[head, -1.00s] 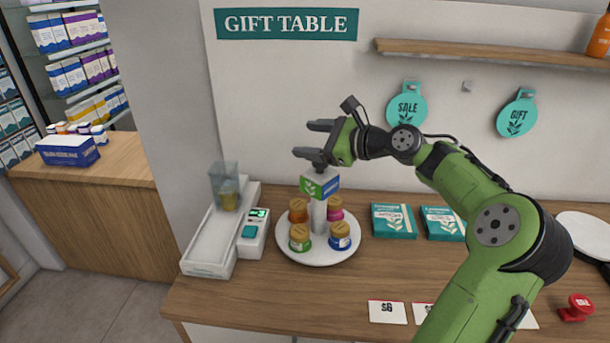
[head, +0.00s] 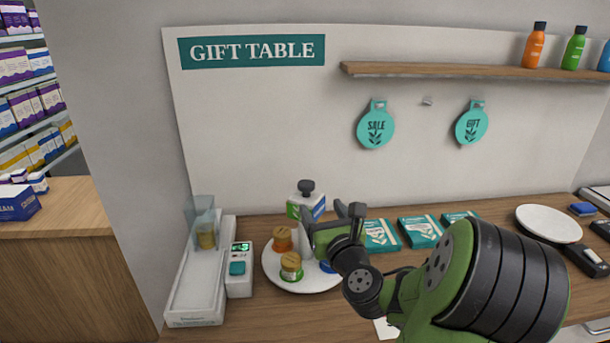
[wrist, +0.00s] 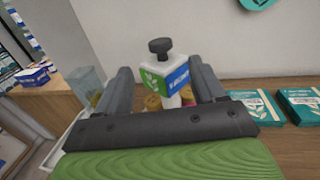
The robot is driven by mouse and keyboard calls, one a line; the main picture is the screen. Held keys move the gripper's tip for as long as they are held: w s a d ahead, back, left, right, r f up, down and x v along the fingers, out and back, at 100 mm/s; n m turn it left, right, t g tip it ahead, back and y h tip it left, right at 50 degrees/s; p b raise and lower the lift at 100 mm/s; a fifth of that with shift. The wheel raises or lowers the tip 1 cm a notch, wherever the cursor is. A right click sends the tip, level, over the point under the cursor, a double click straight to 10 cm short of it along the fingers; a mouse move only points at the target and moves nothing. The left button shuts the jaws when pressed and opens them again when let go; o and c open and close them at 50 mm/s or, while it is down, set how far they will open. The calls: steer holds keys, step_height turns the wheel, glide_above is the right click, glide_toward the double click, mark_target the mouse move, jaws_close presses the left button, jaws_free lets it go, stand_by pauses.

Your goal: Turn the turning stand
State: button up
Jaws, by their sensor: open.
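The turning stand is a round white plate (head: 275,274) with a central post, a white, green and blue sign block (head: 304,207) and a black knob (head: 306,187) on top. Jars stand on the plate: an orange one (head: 282,240), a green one (head: 290,267) and a partly hidden blue one (head: 327,266). My gripper (head: 332,214) is open and empty, in front of the post and lower than the knob. In the wrist view the sign block (wrist: 163,77) and knob (wrist: 160,45) show between the two fingers. My arm hides the plate's right part.
A white scale-like device (head: 238,275) and a long white tray (head: 195,290) with a clear cup (head: 203,225) stand left of the stand. Teal boxes (head: 420,231) lie to the right, with a white plate (head: 548,224) beyond. A wooden shelf (head: 460,68) and hanging tags (head: 375,126) are above.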

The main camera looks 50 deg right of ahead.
mark_target(309, 190)
steer(key=p+x, duration=0.2)
steer(key=x, duration=0.2)
steer(key=p+x, duration=0.3)
steer(key=x, duration=0.1)
steer(key=p+x, duration=0.3)
steer(key=x, duration=0.1)
steer(key=shift+f, duration=0.3)
steer(key=shift+w+d+f, duration=0.1)
steer(key=shift+w+d, duration=0.05)
steer(key=shift+c, duration=0.4)
jaws_close()
